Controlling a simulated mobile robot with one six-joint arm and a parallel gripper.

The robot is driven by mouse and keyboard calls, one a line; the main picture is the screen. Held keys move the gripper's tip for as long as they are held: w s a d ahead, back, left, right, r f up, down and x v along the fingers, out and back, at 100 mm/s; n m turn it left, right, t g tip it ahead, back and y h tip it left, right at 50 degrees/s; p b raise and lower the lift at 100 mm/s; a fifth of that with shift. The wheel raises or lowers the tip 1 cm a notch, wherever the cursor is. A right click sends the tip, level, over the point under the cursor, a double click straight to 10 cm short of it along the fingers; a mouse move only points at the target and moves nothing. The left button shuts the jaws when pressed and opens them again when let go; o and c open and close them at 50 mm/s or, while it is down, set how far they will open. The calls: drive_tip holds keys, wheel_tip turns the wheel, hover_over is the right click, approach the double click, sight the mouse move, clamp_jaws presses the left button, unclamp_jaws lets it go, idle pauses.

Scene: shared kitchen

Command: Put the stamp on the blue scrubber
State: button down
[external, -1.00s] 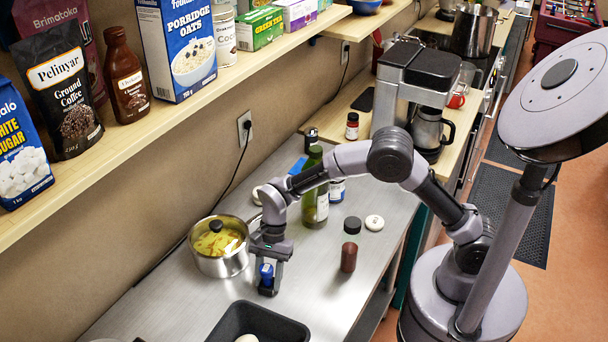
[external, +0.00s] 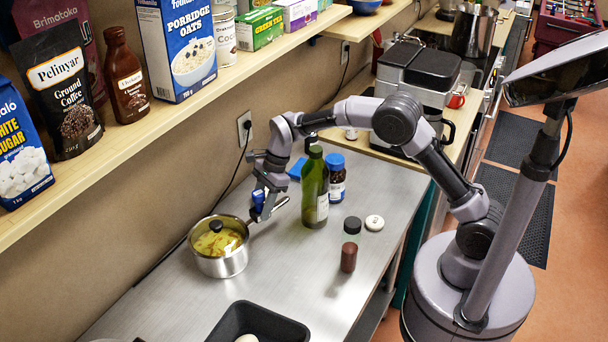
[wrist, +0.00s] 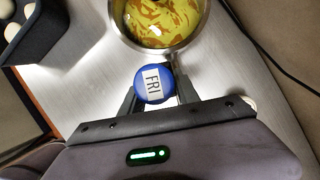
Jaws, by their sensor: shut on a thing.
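The stamp shows in the wrist view as a round blue top (wrist: 154,84) with a white "FRI" label, between the two fingers of my gripper (wrist: 156,98). In the external view my gripper (external: 264,212) is shut on the blue stamp (external: 258,199) and holds it above the counter, just behind and right of the pot. The blue scrubber (external: 297,168) is a flat blue pad on the counter near the wall, up and right of my gripper. It is partly hidden behind my arm and is not seen in the wrist view.
A lidded steel pot (external: 221,258) stands close by my gripper. A green bottle (external: 315,195) and blue-capped jar (external: 336,180) stand right of the scrubber. A brown shaker (external: 348,257) and black tray (external: 258,318) are nearer. The middle of the counter (external: 290,260) is clear.

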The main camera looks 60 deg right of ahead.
drive_tip(key=w+d+r+m+t+h+p, duration=0.1)
drive_tip(key=w+d+m, duration=0.25)
drive_tip(key=d, duration=0.55)
drive_tip(key=w+d+r+m+t+h+p, duration=0.1)
drive_tip(key=w+d+m, duration=0.25)
drive_tip(key=d, duration=0.55)
drive_tip(key=m+h+p, duration=0.1)
drive_tip(key=m+h, duration=0.1)
drive_tip(key=m, duration=0.4)
hover_over(299, 166)
drive_tip(key=s, duration=0.2)
drive_tip(key=shift+t, duration=0.3)
drive_tip(key=f+b, duration=0.1)
drive_tip(key=f, duration=0.3)
drive_tip(key=f+b, duration=0.1)
drive_tip(key=f, duration=0.4)
drive_tip(key=shift+w+d+f, duration=0.1)
drive_tip(key=shift+w+f, duration=0.1)
drive_tip(key=shift+f, duration=0.05)
drive_tip(key=shift+f, duration=0.2)
drive_tip(key=c, duration=0.9)
unclamp_jaws()
